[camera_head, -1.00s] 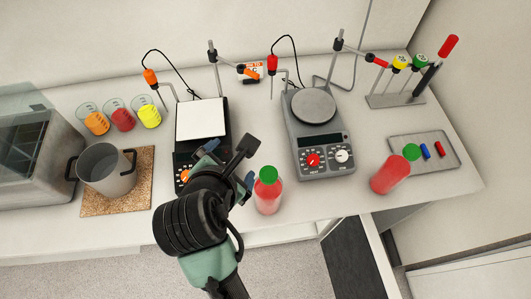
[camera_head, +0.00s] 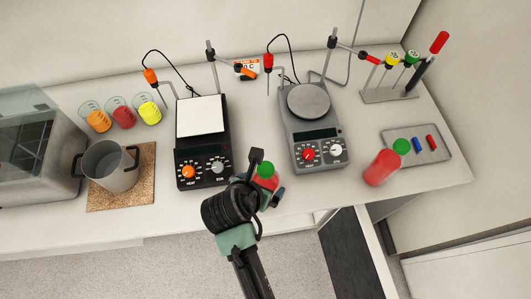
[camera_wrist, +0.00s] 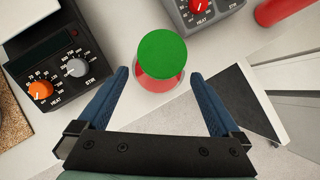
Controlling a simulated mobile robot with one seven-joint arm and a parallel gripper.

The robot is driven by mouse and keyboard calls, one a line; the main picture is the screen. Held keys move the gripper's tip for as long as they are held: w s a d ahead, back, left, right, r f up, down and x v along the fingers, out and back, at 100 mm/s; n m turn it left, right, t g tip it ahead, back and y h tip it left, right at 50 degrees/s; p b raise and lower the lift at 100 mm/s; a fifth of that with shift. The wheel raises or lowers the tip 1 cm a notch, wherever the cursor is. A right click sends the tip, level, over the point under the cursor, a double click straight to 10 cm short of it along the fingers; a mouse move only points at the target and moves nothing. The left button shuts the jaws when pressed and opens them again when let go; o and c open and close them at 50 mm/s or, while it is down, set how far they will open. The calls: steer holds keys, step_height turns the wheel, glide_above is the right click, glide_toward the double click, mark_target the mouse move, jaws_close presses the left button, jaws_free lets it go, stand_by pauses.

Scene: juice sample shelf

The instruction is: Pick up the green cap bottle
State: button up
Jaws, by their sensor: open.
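A red bottle with a green cap (camera_head: 265,170) stands on the white bench near its front edge. In the wrist view its green cap (camera_wrist: 162,53) and red body (camera_wrist: 160,82) show between and just ahead of the two blue fingers. My gripper (camera_wrist: 158,76) is open, with a finger on either side of the bottle's line and gaps to both. In the head view my gripper (camera_head: 268,178) partly hides the bottle's body.
A black hotplate (camera_head: 203,150) stands left of the bottle and a grey hotplate (camera_head: 317,135) behind right. A metal tray (camera_head: 430,157) with small colored pieces lies at the right. A pot (camera_head: 108,168) sits at the left. The bench's front edge is close.

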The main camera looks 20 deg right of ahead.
steer(key=p+x, duration=0.1)
steer(key=x, duration=0.3)
steer(key=shift+w+f, duration=0.1)
steer(key=shift+f, duration=0.1)
jaws_close()
stand_by(0.4)
